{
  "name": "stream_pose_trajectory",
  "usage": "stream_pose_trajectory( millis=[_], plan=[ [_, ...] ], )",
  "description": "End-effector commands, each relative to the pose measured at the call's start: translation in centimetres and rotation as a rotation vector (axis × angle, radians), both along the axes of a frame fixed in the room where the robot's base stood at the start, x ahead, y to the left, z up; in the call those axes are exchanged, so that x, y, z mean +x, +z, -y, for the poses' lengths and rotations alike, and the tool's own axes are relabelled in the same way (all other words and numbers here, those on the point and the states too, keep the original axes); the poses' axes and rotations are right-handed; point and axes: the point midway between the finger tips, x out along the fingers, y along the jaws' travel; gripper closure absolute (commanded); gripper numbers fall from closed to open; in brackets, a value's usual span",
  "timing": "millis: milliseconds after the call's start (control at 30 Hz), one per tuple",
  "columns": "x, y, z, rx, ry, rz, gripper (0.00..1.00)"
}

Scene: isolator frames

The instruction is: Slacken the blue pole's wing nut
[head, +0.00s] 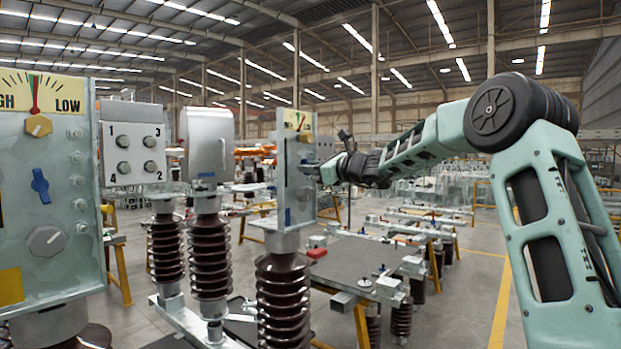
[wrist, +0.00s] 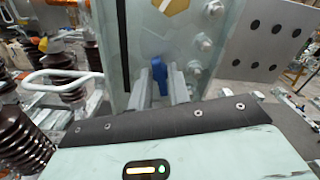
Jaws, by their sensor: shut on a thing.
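The blue pole's panel (head: 296,190) stands upright on a brown ribbed insulator (head: 283,300) in the head view. It has a gauge at its top and a small blue patch near its lower edge. My gripper (head: 314,171) is at the right side of its face. In the wrist view, the blue wing nut (wrist: 159,70) stands out from the panel (wrist: 145,35), upright or nearly so. My gripper (wrist: 162,90) has a finger on each side of it and is shut on it. The wing nut is not clear in the head view.
Another panel (head: 60,140) at the left carries a HIGH/LOW gauge, a blue wing nut (head: 40,185) and a yellow patch (head: 10,286). A numbered box (head: 133,143) and a grey housing (head: 207,140) stand between the panels. A grey table (head: 355,262) lies below my arm.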

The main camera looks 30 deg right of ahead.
Motion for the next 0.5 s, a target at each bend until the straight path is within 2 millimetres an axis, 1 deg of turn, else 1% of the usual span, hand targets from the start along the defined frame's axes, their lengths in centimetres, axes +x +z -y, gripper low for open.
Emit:
stream_pose_trajectory(
  millis=[33, 500],
  plan=[
    [-0.03, -0.75, -0.05, -0.038, 0.0, 0.019, 1.0],
    [-0.04, -0.81, -0.14, -0.451, 0.001, 0.168, 1.0]
  ],
)
